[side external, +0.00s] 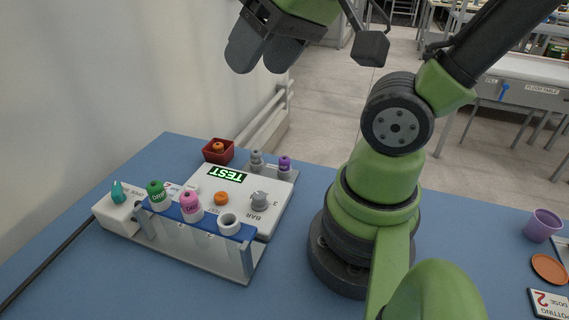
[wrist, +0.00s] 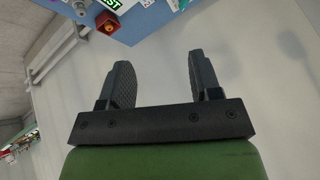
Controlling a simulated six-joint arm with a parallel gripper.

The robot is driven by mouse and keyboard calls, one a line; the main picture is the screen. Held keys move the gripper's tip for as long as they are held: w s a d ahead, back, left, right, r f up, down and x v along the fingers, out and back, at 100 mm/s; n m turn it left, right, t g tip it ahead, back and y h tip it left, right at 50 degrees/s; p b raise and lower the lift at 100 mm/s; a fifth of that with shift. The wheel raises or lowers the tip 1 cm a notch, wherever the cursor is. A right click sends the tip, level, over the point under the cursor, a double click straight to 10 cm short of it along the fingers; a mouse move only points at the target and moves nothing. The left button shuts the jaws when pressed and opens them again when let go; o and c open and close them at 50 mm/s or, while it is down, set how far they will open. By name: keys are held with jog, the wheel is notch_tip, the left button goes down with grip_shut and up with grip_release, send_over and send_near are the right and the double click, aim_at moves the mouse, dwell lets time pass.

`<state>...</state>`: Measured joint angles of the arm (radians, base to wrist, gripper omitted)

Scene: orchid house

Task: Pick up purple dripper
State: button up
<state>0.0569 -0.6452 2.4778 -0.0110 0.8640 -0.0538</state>
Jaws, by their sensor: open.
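The purple dripper (side external: 284,164) stands upright at the back right corner of the white test station (side external: 278,208) in the side view, beside a grey dripper (side external: 256,160). My gripper (side external: 262,60) is high above the back of the table, up and slightly left of the purple dripper, and well apart from it. In the wrist view my gripper (wrist: 164,82) shows two dark fingers spread apart with nothing between them. I cannot make out the purple dripper in the wrist view.
A dark red box (side external: 218,151) with an orange-topped thing stands behind the station. Green (side external: 155,194) and pink (side external: 191,206) drippers stand in the front rack. A purple cup (side external: 543,225) and an orange saucer (side external: 549,268) are at far right. A wall runs along the left.

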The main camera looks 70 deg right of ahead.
jog(key=w+d+f+g+h, duration=0.1)
jog(key=w+d+f+g, duration=0.1)
jog(key=w+d+f, duration=0.15)
jog(key=n+g, duration=0.2)
jog(key=g, duration=0.3)
send_near(284, 158)
jog(key=f, duration=0.3)
jog(key=shift+s+a+f, duration=0.1)
jog(key=shift+s+f, duration=0.15)
jog(key=shift+f, duration=0.1)
jog(key=shift+a+f, duration=0.1)
jog(key=shift+f, duration=2.95)
jog(key=c, duration=1)
jog(key=shift+r, duration=0.1)
